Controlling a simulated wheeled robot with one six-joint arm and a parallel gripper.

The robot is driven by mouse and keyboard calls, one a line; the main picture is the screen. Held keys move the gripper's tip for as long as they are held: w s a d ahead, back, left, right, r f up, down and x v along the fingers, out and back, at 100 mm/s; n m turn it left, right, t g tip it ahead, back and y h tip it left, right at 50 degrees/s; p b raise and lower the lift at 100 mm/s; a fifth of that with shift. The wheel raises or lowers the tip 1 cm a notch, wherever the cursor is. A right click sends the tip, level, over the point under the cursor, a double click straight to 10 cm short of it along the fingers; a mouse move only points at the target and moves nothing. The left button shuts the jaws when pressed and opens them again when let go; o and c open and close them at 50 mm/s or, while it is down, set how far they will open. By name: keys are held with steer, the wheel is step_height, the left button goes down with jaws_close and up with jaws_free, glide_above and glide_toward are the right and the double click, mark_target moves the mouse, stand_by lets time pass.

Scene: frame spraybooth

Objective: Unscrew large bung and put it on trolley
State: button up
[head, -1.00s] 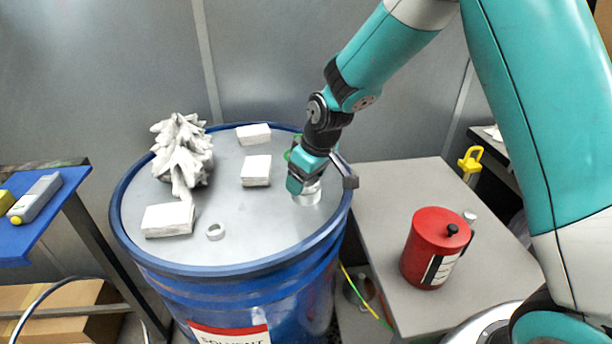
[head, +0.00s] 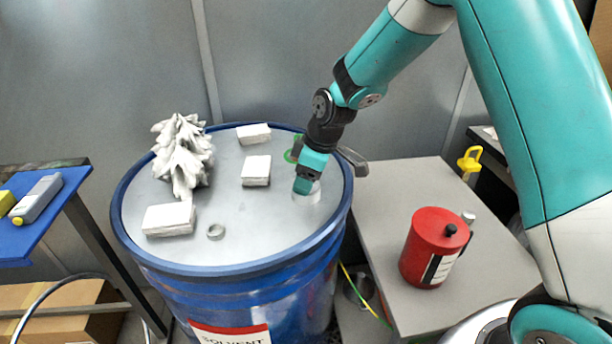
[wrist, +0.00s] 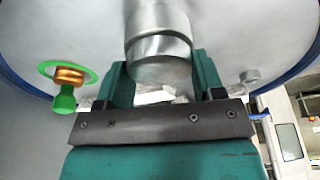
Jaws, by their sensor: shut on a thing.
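The large bung (head: 308,196) is a silvery metal cylinder at the right side of the drum lid (head: 255,215). My gripper (head: 304,188) points down at it and is shut on it. In the wrist view the bung (wrist: 158,52) sits between the two teal fingers of my gripper (wrist: 160,72), upright at the lid. I cannot tell whether its thread is free of the lid. A grey-topped table (head: 385,190) stands right of the drum and a blue-topped stand (head: 30,232) at the left. I cannot tell which is the trolley.
A green ring fitting (wrist: 64,92) lies near the bung. A red can (head: 433,250) stands on the grey table; its back part is clear.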

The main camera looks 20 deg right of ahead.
steer(key=n+g, duration=0.1)
steer(key=n, duration=0.3)
steer(key=shift+n+y, duration=0.3)
steer(key=shift+n+g, duration=0.4)
steer(key=shift+n, duration=0.2)
steer(key=n+g, duration=0.1)
steer(key=n, duration=0.2)
steer(key=shift+f+n+b, duration=0.15)
steer(key=shift+n+b, duration=0.2)
steer(key=shift+n, duration=0.85)
steer(key=shift+a+n+g+b, duration=0.1)
steer(key=shift+n+g+b, duration=0.45)
steer(key=shift+n, duration=0.65)
